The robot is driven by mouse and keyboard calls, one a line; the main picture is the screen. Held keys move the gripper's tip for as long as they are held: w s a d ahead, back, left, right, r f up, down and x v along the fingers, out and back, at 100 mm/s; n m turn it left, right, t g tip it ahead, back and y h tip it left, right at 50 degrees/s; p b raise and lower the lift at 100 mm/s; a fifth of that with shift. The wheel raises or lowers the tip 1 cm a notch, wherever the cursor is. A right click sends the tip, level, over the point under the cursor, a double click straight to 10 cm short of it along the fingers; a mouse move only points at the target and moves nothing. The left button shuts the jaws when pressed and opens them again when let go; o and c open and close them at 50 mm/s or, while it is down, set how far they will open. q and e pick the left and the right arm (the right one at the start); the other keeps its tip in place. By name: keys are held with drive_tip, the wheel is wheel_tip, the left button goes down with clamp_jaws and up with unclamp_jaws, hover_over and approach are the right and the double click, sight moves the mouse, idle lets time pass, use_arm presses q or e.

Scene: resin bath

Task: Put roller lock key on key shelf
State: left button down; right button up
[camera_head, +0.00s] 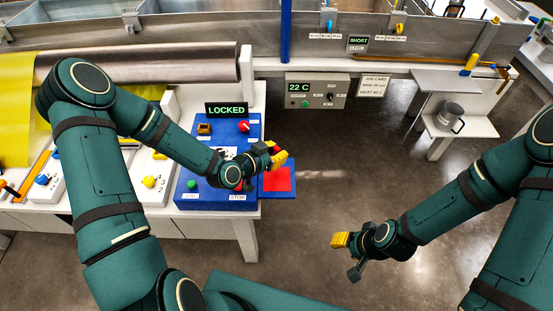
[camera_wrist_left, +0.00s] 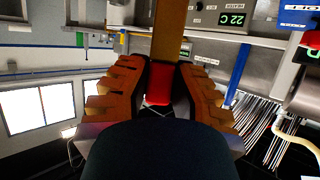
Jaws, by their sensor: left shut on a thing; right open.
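My left gripper (camera_head: 277,157) is shut on a small red piece, which looks like the roller lock key (camera_wrist_left: 158,84); the fingers hide much of it. A tan bar (camera_wrist_left: 168,35) shows just beyond it in the left wrist view. The gripper is over the right edge of the blue control panel (camera_head: 212,195), beside and above a small blue shelf with a red square (camera_head: 279,181), which looks like the key shelf. The panel's sign (camera_head: 227,110) reads LOCKED. My right gripper (camera_head: 347,256) is open and empty over the floor.
A red knob (camera_head: 244,127) and a green button (camera_head: 192,184) are on the panel. A grey temperature box (camera_head: 317,91) reads 22 C. A grey mug (camera_head: 449,114) stands on a white stand at the right. The floor in the middle is clear.

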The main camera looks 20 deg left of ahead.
use_arm(q)
drive_tip(key=shift+f, duration=1.4)
drive_tip(key=shift+f+b, duration=0.15)
drive_tip(key=shift+b, duration=0.15)
drive_tip(key=c, duration=1)
unclamp_jaws()
